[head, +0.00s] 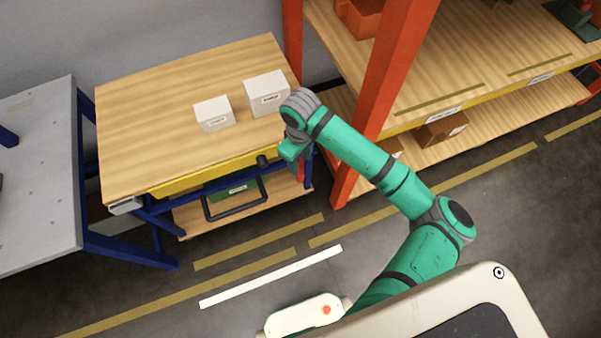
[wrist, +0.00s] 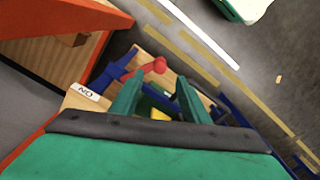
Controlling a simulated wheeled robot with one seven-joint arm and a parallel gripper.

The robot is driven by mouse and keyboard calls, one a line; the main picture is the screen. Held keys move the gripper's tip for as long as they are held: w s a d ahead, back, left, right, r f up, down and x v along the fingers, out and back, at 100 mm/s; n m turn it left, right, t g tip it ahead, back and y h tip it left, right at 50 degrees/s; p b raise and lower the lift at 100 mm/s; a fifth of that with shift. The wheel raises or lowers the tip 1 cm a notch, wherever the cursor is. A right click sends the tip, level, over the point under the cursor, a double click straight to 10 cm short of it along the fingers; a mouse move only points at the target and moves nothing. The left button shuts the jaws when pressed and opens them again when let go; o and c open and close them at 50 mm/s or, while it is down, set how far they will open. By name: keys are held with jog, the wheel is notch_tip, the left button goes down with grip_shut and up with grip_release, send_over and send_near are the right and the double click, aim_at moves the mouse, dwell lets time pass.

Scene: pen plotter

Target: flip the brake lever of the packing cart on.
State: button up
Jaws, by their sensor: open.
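The packing cart (head: 150,110) has a wooden top, a yellow front edge and a blue frame. Its brake lever, red with a round knob (wrist: 160,65), shows in the wrist view just past my fingertips and roughly between them in the picture. A bit of red (head: 301,170), likely the lever, shows below my gripper at the cart's right front corner in the head view. A white label (wrist: 86,92) reading ON upside down is to the lever's left. My gripper (wrist: 158,82) is open, with nothing between its two green fingers. I cannot tell whether a finger touches the knob.
Two white boxes (head: 214,114) (head: 267,93) stand on the cart top. A black handle (head: 238,210) juts from the cart's front. An orange rack post (head: 375,100) rises close to the right of my gripper. A grey table (head: 35,180) is at left. Floor in front is clear.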

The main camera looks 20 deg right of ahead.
aim_at(301, 173)
notch_tip(301, 173, down, 10)
jog(key=shift+r, duration=0.1)
dwell(0.4)
grip_shut()
